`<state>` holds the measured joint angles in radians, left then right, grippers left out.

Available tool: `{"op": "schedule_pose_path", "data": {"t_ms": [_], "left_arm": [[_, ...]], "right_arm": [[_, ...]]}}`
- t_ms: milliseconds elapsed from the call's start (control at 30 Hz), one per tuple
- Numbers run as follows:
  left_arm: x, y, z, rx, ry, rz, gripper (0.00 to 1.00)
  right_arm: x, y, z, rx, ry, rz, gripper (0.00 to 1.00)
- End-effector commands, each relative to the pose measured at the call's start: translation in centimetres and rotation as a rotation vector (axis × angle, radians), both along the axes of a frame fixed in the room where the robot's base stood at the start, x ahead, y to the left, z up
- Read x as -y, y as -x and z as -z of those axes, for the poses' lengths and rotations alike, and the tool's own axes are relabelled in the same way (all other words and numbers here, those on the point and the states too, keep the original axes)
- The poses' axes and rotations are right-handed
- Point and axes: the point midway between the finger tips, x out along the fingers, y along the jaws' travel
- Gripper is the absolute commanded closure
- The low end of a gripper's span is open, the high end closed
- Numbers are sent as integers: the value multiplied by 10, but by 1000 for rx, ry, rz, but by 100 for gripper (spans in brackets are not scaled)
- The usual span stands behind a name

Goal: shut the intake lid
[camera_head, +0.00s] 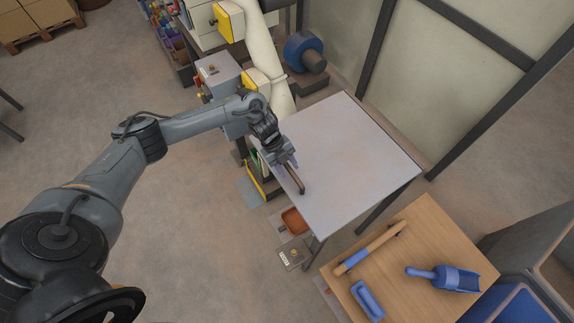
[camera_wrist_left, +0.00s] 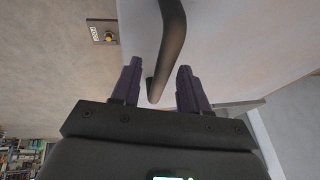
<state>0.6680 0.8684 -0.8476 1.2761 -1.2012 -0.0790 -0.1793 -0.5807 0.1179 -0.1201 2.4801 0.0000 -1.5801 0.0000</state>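A broad pale grey flat panel (camera_head: 345,165) stands level on dark legs in the head view; I cannot tell whether it is the intake lid or a table top. A dark brown bent bar, like a handle (camera_head: 296,178), shows at its left edge. My left gripper (camera_head: 287,163) is at this bar. In the left wrist view my left gripper (camera_wrist_left: 158,86) is open, with its two dark purple fingers apart. The bar (camera_wrist_left: 172,45) runs between them, with gaps visible on both sides. How the bar is fixed is hidden. My right gripper is not in view.
A wooden table (camera_head: 425,250) at the lower right holds a blue scoop (camera_head: 447,278), a wooden-handled tool (camera_head: 372,247) and a blue object (camera_head: 368,300). A cream pipe (camera_head: 268,60) and grey box (camera_head: 217,72) stand behind the gripper.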

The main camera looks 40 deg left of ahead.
Motion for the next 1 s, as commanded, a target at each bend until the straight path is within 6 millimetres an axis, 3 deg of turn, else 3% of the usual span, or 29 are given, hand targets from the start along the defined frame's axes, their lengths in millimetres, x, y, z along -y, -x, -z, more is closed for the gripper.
{"op": "schedule_pose_path", "data": {"t_ms": [333, 800, 1000], "left_arm": [[-7, 1, -13, 2, -1, 1, 56], [-38, 8, -81, 3, -1, 1, 56], [-44, 9, -95, 2, -1, 0, 56]], "right_arm": [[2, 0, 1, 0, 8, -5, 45], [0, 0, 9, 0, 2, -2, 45], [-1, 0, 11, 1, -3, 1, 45]]}}
